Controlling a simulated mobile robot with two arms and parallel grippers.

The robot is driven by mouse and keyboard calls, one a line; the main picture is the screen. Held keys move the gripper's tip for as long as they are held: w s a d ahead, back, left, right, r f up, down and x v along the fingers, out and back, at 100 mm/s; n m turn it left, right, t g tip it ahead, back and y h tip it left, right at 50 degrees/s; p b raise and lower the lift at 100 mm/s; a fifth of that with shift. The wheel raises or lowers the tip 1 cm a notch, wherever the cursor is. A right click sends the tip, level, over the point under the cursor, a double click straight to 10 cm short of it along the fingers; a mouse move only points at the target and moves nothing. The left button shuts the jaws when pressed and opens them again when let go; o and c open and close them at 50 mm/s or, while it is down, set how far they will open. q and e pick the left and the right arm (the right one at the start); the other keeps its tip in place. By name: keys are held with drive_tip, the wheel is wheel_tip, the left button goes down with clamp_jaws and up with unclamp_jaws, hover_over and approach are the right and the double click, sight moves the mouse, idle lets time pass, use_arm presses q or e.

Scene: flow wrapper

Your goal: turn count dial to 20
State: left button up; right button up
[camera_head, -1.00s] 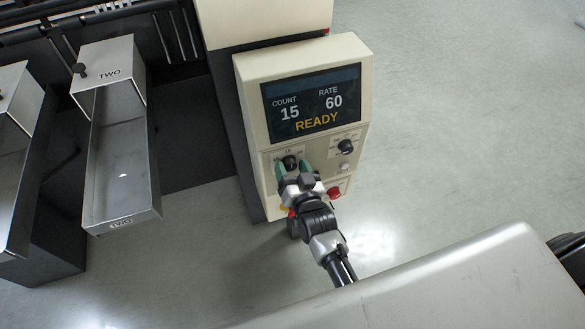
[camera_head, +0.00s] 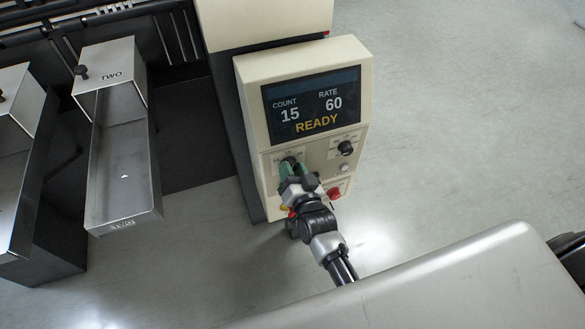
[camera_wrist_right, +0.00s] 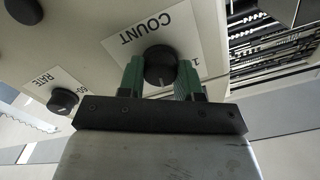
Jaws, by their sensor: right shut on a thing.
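The count dial (camera_wrist_right: 160,65) is a black round knob on the cream control panel (camera_head: 250,100); its label COUNT shows in the wrist view. My right gripper (camera_head: 289,165) is at the dial, with green fingers on both sides of it; it also shows in the right wrist view (camera_wrist_right: 161,77), shut on the knob. The fingers partly hide the dial and its scale in the head view. The display (camera_head: 312,105) reads COUNT 15, RATE 60 and READY. My left gripper is not in view.
The rate dial (camera_head: 345,148) sits to the right of the count dial. A red button (camera_head: 334,193) and a pale button (camera_head: 345,167) are close to my right gripper. A metal chute marked TWO (camera_head: 148,190) stands at the left. Open floor lies right of the panel.

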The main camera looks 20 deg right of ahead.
drive_tip(key=shift+f+m, duration=0.1)
drive_tip(key=shift+m, duration=4.7)
drive_tip(key=o, duration=0.9)
drive_tip(key=shift+s, duration=0.1)
drive_tip(key=s, duration=1)
drive_tip(key=shift+s+d, duration=0.25)
drive_tip(key=shift+s, duration=0.1)
